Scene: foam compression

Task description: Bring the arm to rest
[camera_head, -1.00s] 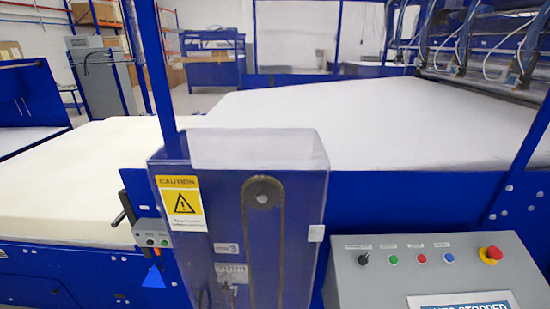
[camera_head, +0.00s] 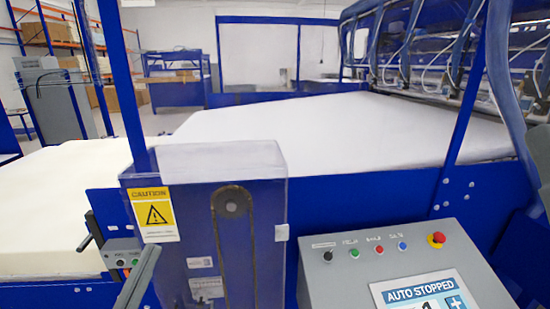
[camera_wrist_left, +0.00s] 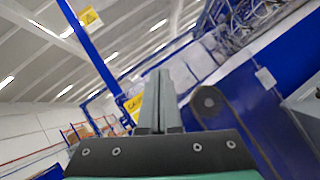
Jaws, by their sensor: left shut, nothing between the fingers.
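My left gripper (camera_head: 150,252) shows at the lower left of the head view as a slim grey shape. It is in front of the blue machine housing, near the small grey switch box (camera_head: 122,252). In the left wrist view its two grey fingers (camera_wrist_left: 158,78) are pressed together with nothing between them, pointing up and away past the housing. Whether it touches the machine cannot be told. My right gripper is in neither view.
The blue housing (camera_head: 200,215) with a caution label stands in front. A grey control panel (camera_head: 330,285) with buttons and an "AUTO STOPPED" screen is at lower right. Pale foam (camera_head: 60,195) lies left; a white bed (camera_head: 340,130) extends behind. Open air surrounds the fingers' tips.

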